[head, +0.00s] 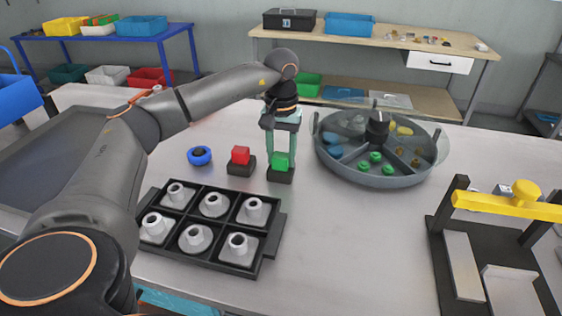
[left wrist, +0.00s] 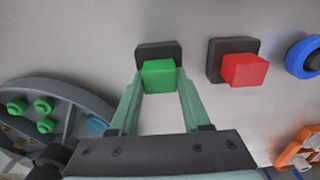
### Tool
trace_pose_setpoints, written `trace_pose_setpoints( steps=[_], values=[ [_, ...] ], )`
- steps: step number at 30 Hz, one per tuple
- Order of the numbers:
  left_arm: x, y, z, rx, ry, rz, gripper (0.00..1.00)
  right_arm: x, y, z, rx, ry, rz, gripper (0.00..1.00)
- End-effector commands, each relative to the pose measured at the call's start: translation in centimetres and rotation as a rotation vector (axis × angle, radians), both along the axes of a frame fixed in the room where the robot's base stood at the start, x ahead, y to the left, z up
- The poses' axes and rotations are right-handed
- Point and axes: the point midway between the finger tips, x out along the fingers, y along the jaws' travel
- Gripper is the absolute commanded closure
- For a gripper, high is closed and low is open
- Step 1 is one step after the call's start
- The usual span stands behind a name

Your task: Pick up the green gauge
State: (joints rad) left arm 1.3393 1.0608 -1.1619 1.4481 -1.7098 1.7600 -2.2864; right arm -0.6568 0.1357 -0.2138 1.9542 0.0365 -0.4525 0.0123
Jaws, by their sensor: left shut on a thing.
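The green gauge (head: 282,161) is a small green block at a dark square base (head: 281,176) on the table, right of the red block. My left gripper (head: 281,158) reaches down from above, with its two pale green fingers on either side of the gauge. It is shut on the gauge. In the left wrist view the green gauge (left wrist: 158,76) sits between the fingertips, in front of its dark base (left wrist: 157,52). I cannot tell whether the gauge is clear of the base. My right gripper is in neither view.
A red block (head: 240,155) on a dark base and a blue ring piece (head: 199,156) stand to the left. A round divided tray (head: 372,180) is close on the right. A black rack (head: 268,240) with several grey parts lies in front. A yellow-handled fixture (head: 505,205) stands at right.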

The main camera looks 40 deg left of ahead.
Motion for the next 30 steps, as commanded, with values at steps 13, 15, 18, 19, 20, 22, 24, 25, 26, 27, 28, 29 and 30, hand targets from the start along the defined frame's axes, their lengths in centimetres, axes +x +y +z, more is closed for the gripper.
trace_pose_setpoints(
  steps=[13, 15, 18, 19, 20, 22, 24, 25, 26, 27, 28, 29, 30],
  values=[
    [0.0, 0.0, 0.0, 0.0, -0.001, 0.0, 1.0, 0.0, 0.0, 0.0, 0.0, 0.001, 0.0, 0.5],
    [0.0, 0.0, 0.1, 0.0, -0.001, 0.0, 1.0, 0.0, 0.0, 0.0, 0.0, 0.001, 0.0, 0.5],
    [0.0, 0.0, 0.3, 0.0, -0.001, 0.0, 1.0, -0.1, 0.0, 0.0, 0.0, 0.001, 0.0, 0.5],
    [0.1, 0.0, 0.4, 0.0, -0.001, 0.0, 1.0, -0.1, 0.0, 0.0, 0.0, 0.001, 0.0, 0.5],
    [0.1, 0.0, 0.6, 0.0, -0.001, 0.0, 1.0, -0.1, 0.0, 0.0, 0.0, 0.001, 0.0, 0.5],
    [0.1, 0.0, 1.2, -0.001, -0.003, -0.001, 1.0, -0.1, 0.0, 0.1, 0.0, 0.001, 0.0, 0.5],
    [0.1, -0.1, 2.1, 0.0, -0.004, -0.001, 1.0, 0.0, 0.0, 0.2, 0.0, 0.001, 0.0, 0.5],
    [0.1, -0.1, 2.6, 0.0, -0.004, -0.001, 1.0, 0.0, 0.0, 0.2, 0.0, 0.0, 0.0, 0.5],
    [0.2, -0.1, 3.2, -0.002, -0.005, -0.001, 1.0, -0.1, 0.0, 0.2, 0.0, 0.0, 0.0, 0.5],
    [-0.2, -0.3, 3.8, -0.001, -0.005, -0.003, 1.0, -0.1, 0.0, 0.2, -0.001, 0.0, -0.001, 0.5],
    [-0.5, -0.6, 4.3, -0.001, -0.005, -0.005, 1.0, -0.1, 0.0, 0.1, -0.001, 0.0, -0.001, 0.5],
    [-1.0, -0.9, 4.8, 0.0, -0.004, -0.005, 1.0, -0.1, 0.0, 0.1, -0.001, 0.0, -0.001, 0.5],
    [-1.5, -1.4, 5.7, 0.0, -0.007, -0.006, 1.0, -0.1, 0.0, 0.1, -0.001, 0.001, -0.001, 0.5]
  ],
)
